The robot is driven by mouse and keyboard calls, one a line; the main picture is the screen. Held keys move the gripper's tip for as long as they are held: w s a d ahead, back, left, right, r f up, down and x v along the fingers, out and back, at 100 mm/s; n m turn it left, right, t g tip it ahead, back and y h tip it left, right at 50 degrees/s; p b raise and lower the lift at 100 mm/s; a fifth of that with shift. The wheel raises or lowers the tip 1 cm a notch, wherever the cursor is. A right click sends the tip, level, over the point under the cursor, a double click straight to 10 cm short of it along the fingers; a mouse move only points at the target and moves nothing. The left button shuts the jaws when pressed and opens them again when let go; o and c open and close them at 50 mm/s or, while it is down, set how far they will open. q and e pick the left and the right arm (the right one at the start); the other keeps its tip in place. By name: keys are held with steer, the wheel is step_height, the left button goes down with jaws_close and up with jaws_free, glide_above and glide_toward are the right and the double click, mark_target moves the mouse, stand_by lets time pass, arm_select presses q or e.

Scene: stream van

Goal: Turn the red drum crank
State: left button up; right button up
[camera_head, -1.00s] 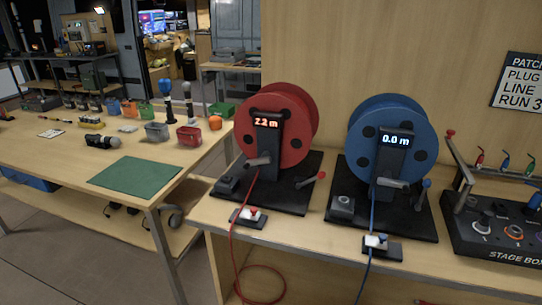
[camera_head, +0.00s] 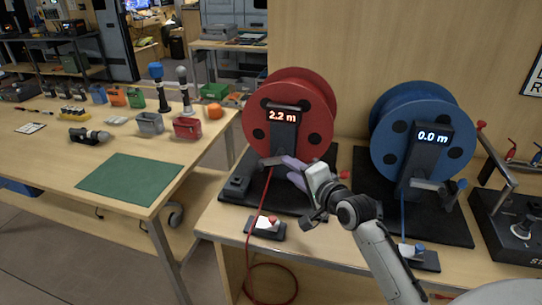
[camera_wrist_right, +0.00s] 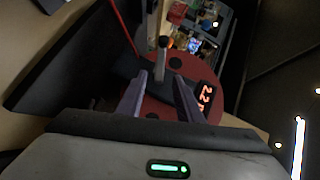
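The red drum (camera_head: 316,98) stands upright on a black base behind a dark post whose display (camera_head: 282,116) reads 2.2 m. Its grey crank (camera_head: 271,161) sticks out low at the front of the post. My right gripper (camera_head: 287,165) is at the crank, coming from the right, and its fingers partly hide it. In the right wrist view the fingers (camera_wrist_right: 161,76) are apart, with the crank's grey piece and dark end (camera_wrist_right: 163,44) lined up between and beyond the tips. I cannot tell whether they touch it. My left gripper is not in view.
A blue drum (camera_head: 415,105) reading 0.0 m stands to the right on its own base. A table with a green mat (camera_head: 132,178) is at left.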

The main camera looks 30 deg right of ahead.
mark_target(278, 160)
steer(key=x, duration=0.8)
steer(key=shift+w+d+f, duration=0.1)
steer(key=shift+w, duration=0.15)
jaws_close()
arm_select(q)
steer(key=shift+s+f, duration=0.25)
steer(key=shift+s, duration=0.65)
